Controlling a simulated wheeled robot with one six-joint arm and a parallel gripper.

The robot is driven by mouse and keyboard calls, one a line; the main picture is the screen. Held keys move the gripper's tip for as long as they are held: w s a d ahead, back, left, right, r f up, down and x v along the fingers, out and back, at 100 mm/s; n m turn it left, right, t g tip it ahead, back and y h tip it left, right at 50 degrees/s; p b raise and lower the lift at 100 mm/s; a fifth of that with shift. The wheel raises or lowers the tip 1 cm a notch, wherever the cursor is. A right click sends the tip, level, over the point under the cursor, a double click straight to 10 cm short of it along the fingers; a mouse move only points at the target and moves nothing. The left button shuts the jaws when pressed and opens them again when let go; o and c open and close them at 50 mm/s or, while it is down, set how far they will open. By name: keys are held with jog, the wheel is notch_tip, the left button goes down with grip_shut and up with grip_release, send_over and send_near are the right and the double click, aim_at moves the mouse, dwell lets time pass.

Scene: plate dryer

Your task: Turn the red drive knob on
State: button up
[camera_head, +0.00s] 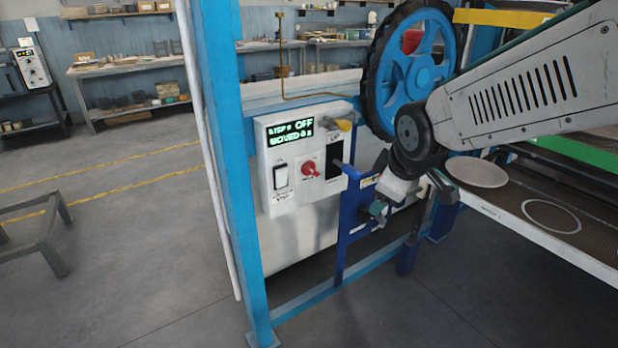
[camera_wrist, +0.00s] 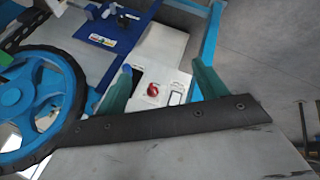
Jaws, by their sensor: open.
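The red drive knob (camera_head: 308,169) is on the front of a white control box (camera_head: 298,203), between a white rocker switch (camera_head: 281,177) and a dark panel. The green display (camera_head: 291,132) above it shows "OFF" on its upper line. My gripper (camera_head: 377,209) is to the right of the box and lower than the knob, partly hidden by my wrist. In the wrist view, its teal fingers (camera_wrist: 162,84) are spread apart and empty. The red knob (camera_wrist: 153,89) shows between them, farther off and not touched. The rocker switch (camera_wrist: 175,98) is beside it.
A blue upright post (camera_head: 228,170) stands left of the box. A blue bracket (camera_head: 352,215) stands between the box and my gripper. A large blue handwheel (camera_head: 412,70) is above right. A conveyor belt (camera_head: 540,205) with a white plate (camera_head: 477,172) is at right.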

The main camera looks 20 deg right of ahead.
jog(key=w+f+n+t, duration=0.3)
jog(key=w+n, duration=0.3)
jog(key=w, duration=0.4)
jog(key=n+t+y, duration=0.7)
jog(key=n+t, duration=0.1)
jog(key=n, duration=0.8)
send_near(311, 170)
jog(key=w+f, duration=0.1)
jog(key=w, duration=0.1)
jog(key=x, duration=0.7)
jog(key=shift+f, duration=0.3)
jog(key=c, duration=1)
